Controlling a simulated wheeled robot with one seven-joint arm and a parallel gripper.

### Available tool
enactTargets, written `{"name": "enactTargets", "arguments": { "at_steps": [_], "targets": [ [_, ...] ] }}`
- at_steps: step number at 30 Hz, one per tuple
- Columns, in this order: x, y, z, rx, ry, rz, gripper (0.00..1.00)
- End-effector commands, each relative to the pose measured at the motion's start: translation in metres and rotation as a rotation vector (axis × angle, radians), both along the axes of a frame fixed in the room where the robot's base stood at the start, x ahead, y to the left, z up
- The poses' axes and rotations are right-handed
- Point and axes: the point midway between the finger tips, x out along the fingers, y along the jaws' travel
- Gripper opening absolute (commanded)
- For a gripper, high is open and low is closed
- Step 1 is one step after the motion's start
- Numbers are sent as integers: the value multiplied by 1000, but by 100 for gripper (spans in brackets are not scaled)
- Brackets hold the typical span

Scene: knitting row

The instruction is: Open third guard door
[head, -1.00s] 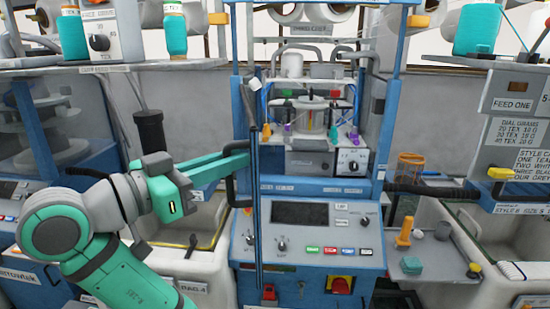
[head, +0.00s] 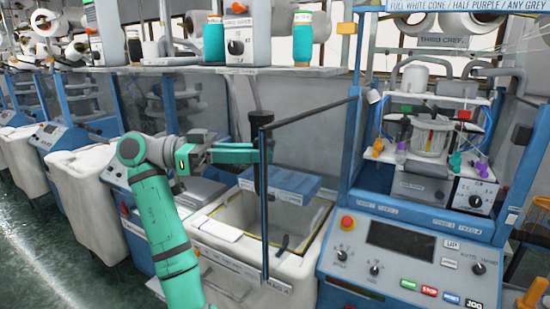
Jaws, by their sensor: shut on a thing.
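My gripper (head: 262,152), with teal fingers, is at the free edge, shut on the door's handle, which is mostly hidden by the fingers and bar. The machine's front opening is uncovered, with the knitting head (head: 432,135) and coloured parts in plain view.
A white bin (head: 300,262) stands below and behind the door. A shelf (head: 290,71) with teal cones runs above my gripper. More machines and bins line the left, with open green floor (head: 60,250) there. Buttons and knobs sit on the machine's front panel.

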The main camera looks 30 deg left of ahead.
Motion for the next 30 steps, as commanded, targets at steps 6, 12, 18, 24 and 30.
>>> {"name": "enactTargets", "arguments": {
  "at_steps": [6,12,18,24,30],
  "targets": [
    [3,26,-2,-1,10,-54,0],
    [6,42,-1,1,8,-94,0],
    [8,52,-1,1,7,-118,0],
    [9,57,-1,2,7,-129,0],
    [9,58,-1,2,4,-130,0]
  ]
}}
